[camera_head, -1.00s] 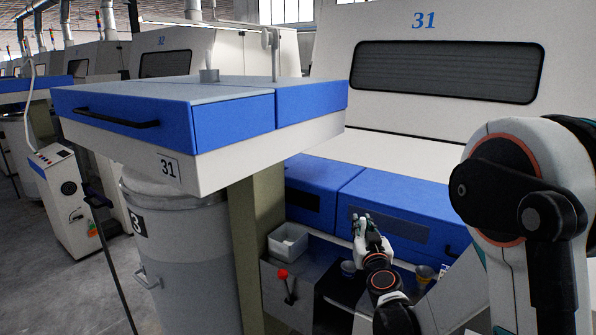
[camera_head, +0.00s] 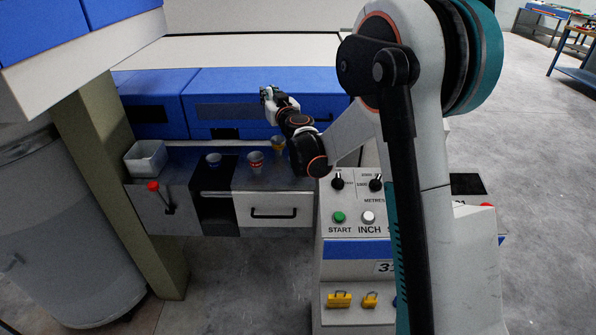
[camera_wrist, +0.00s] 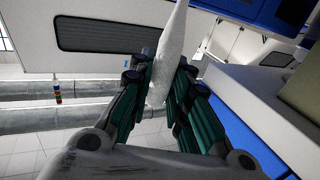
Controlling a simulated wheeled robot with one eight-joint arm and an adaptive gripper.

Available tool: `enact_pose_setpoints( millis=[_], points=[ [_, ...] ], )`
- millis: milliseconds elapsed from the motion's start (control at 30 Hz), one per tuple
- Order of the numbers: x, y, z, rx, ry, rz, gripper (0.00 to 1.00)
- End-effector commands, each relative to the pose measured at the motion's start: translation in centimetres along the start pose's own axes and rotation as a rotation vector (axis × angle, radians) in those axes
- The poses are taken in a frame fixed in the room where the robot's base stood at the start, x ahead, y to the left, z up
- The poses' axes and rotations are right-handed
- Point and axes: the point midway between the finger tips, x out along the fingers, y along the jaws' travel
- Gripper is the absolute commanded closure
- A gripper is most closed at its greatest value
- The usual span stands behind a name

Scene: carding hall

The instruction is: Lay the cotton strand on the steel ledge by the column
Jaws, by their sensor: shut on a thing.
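My gripper (camera_head: 270,96) is in front of the blue panels in the head view, above the steel ledge. In the wrist view my gripper (camera_wrist: 162,78) is shut on a white, tapering cotton strand (camera_wrist: 170,45), which stands up between the fingers. In the head view the strand is too small to make out. The dark steel ledge (camera_head: 183,174) runs right from the olive column (camera_head: 118,170), below and left of my gripper. The strand is apart from the ledge.
A red-knobbed lever (camera_head: 154,187) projects in front. A control panel (camera_head: 350,222) stands right of the ledge. A large grey can (camera_head: 60,225) is left.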

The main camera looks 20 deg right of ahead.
Motion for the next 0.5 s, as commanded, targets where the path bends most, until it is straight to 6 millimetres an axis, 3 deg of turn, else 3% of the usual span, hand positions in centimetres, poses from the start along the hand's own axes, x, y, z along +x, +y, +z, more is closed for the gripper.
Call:
enact_pose_setpoints(
  millis=[167,500],
  points=[
    [0.4,0.0,2.5,0.0,0.001,-0.002,1.0],
    [0.4,0.0,10.9,0.0,0.001,-0.002,1.0]
  ],
)
